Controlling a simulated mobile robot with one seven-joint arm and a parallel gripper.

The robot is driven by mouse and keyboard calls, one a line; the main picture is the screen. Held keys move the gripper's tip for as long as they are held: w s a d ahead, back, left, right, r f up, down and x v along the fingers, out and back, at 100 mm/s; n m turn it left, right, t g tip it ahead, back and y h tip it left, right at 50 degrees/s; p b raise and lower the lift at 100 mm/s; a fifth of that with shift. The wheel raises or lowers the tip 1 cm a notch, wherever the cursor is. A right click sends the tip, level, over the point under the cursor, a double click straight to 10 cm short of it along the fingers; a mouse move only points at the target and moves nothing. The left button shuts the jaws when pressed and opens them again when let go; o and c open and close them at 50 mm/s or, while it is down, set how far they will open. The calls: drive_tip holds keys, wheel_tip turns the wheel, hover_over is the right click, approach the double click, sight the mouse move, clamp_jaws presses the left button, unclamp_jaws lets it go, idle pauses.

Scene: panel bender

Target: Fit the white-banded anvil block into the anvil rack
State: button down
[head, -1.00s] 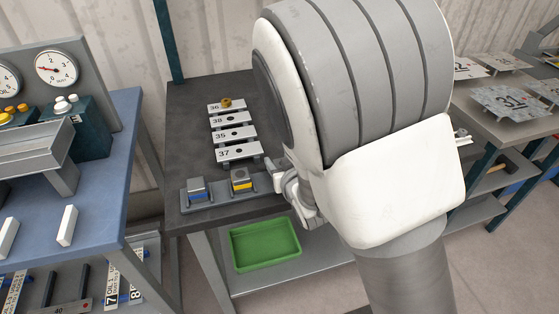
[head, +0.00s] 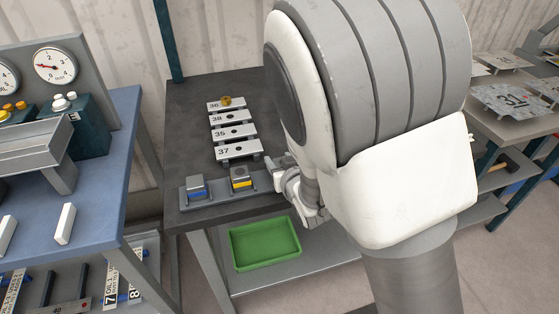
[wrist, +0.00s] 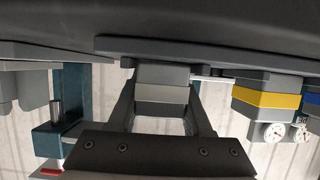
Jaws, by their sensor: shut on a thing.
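The anvil rack (head: 218,197) is a grey bar along the front of the dark bench. It holds a blue-banded block (head: 196,188) at left and a yellow-banded block (head: 241,179). My gripper (head: 277,166) is at the rack's right end, partly covered by my arm. In the wrist view, which looks upside down, my gripper (wrist: 163,90) is shut on the white-banded anvil block (wrist: 163,94). The block is in line with the yellow-banded block (wrist: 268,99), close against the rack (wrist: 200,54); I cannot tell whether it is seated. The head view hides it.
Numbered plates (head: 234,133) on small stands are just behind the rack. A green tray (head: 264,243) is on the shelf below. A blue bench (head: 90,170) with gauges is at left, and another table (head: 515,118) at right. The bench's back left is clear.

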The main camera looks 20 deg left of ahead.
drive_tip(key=shift+c, duration=1.2)
unclamp_jaws()
drive_tip(key=shift+s, duration=0.1)
